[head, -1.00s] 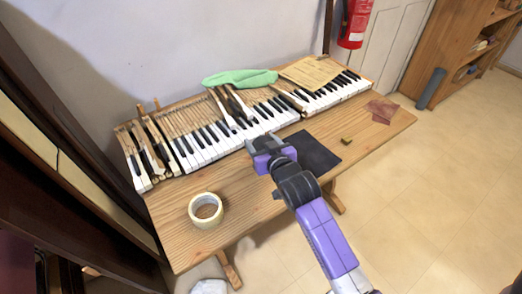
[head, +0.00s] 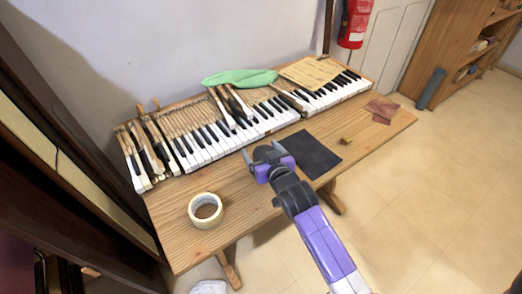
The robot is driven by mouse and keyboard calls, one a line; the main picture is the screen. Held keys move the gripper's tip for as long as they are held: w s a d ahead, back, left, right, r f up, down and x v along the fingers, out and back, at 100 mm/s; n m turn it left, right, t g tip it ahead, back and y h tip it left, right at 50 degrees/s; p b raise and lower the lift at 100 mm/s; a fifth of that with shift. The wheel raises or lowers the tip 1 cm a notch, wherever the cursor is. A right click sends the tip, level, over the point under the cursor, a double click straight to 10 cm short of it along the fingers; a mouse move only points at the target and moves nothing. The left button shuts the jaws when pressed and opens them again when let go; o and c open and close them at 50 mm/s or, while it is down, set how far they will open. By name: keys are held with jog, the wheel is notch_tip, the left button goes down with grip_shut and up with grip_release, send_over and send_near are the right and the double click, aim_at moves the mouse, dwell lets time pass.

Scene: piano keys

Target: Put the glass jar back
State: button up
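I cannot make out a glass jar anywhere in the head view. My gripper (head: 263,153) is over the front middle of the wooden table (head: 166,220), just in front of the white piano keys and at the left edge of a dark cloth (head: 313,157). Its two fingers are spread apart and point toward the keys. I see nothing between them.
The piano keys (head: 205,150) fill the back of the table, with a green cloth (head: 240,78) and a paper sheet (head: 310,72) on them. A tape roll (head: 205,211) stands front left. A small yellowish block (head: 346,141) and reddish cloths (head: 382,110) lie right.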

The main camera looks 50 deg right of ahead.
jog(key=shift+r, duration=0.15)
jog(key=s+a+r+n+y, duration=0.2)
jog(key=s+a, duration=0.6)
jog(key=s, duration=0.3)
jog(key=s+a+r+n+t+y, duration=0.1)
jog(key=s+a+r+n+y, duration=0.1)
jog(key=s+a, duration=0.6)
jog(key=s+a+r+n+t+y, duration=0.1)
jog(key=s+a+r+y, duration=0.2)
jog(key=s+a, duration=0.5)
jog(key=shift+s+r+n, duration=0.4)
jog(key=shift+s+r, duration=0.3)
jog(key=shift+s, duration=2.15)
